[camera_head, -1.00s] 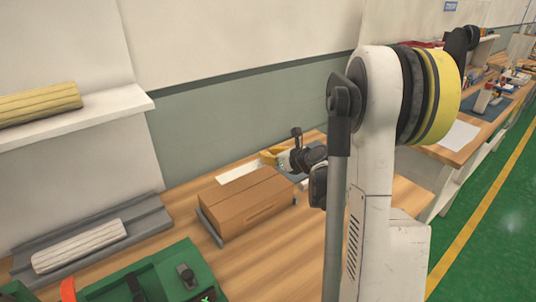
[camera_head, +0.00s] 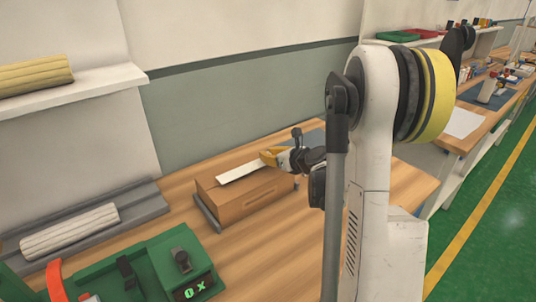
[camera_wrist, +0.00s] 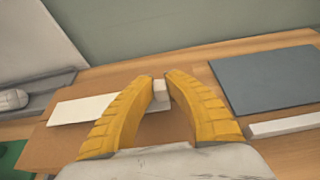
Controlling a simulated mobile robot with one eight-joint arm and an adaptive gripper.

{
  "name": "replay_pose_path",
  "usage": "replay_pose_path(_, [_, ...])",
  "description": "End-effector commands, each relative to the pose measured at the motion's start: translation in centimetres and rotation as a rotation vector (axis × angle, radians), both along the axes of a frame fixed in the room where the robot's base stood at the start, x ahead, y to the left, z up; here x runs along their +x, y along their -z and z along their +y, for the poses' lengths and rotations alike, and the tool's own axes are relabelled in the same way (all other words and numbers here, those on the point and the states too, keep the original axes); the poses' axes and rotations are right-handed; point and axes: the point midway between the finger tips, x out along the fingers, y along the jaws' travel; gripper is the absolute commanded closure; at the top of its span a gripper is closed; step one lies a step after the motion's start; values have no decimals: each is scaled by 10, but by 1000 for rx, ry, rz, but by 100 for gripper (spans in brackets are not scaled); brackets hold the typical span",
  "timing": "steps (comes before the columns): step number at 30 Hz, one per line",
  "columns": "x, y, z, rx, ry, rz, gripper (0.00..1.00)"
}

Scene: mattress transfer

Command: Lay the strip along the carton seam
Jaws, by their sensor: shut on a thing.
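A brown cardboard carton (camera_head: 262,201) sits on the wooden bench; it also shows in the wrist view (camera_wrist: 60,148). A flat white strip (camera_head: 240,172) extends over the top of the carton, roughly along its length. My gripper (camera_head: 270,158) is at the strip's right end, near the carton's far right. In the wrist view the yellow fingers of my gripper (camera_wrist: 160,90) are closed on the end of the white strip (camera_wrist: 80,110). I cannot tell whether the strip touches the carton top. The seam is hidden or too faint to make out.
A grey mat (camera_wrist: 265,78) lies right of the carton, with another white strip (camera_wrist: 285,127) in front of it. A grey tray (camera_head: 140,205) holding a ribbed pale roll (camera_head: 70,231) is at left. A green device (camera_head: 155,270) stands at the front left.

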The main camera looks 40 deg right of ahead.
Motion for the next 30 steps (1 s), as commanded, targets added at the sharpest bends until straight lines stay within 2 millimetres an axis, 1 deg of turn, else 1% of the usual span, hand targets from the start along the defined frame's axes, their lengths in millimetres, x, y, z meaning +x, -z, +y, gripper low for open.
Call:
replay_pose_path(5, [0,1,0,0,0,0,99])
replay_pose_path(21, [0,15,0,0,0,0,99])
replay_pose_path(22, [0,15,0,0,0,0,83])
replay_pose_path(23, [0,14,0,0,0,0,73])
replay_pose_path(24, [0,14,0,0,0,0,61])
replay_pose_path(30, [0,13,0,0,0,0,61])
